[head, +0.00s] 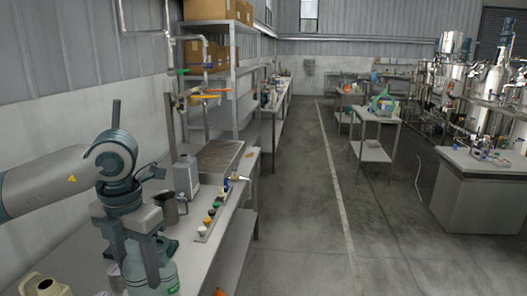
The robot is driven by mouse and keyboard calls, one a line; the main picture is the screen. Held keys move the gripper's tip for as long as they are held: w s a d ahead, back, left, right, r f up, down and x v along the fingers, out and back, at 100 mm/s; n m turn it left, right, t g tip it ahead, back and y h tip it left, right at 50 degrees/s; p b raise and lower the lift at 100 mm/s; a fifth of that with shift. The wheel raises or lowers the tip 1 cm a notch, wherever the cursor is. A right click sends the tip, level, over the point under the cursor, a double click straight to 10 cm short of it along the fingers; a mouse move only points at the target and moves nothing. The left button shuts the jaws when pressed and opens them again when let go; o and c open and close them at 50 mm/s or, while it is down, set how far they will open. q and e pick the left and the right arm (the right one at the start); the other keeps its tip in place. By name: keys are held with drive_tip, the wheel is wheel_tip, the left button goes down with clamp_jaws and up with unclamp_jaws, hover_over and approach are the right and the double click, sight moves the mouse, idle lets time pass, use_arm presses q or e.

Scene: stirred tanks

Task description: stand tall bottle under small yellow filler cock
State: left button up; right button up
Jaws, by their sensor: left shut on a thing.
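My left gripper (133,272) points down over the near end of the bench at lower left. It is shut on a pale green, see-through bottle (168,280), whose lower part runs out of the picture. Whether the bottle's base touches the bench cannot be told. Slim pipes with small coloured handles stand by the wall behind the gripper. A yellow-orange handle (206,96) shows there, with a green one (182,71) above it. I cannot tell which is the small yellow cock. My right gripper is out of view.
A grey canister (186,176), a metal mug (167,208) and a strip with several coloured knobs (208,221) stand on the bench (190,256) beyond the gripper. A beige jug (45,287) is at the near left. Open floor (300,230) lies to the right.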

use_arm(q)
drive_tip(key=s+d+f+m, duration=0.1)
drive_tip(key=f+m, duration=0.4)
drive_tip(key=m, duration=0.5)
drive_tip(key=s+d+f+m+b, duration=0.1)
drive_tip(key=s+f+m, duration=0.2)
drive_tip(key=f+m, duration=0.3)
drive_tip(key=s+d+f+m+b, duration=0.1)
drive_tip(key=s+f+m, duration=0.2)
drive_tip(key=m, duration=1.3)
wheel_tip(320, 180, down, 3)
drive_tip(key=shift+d, duration=0.35)
idle(1.1)
drive_tip(key=shift+r, duration=0.1)
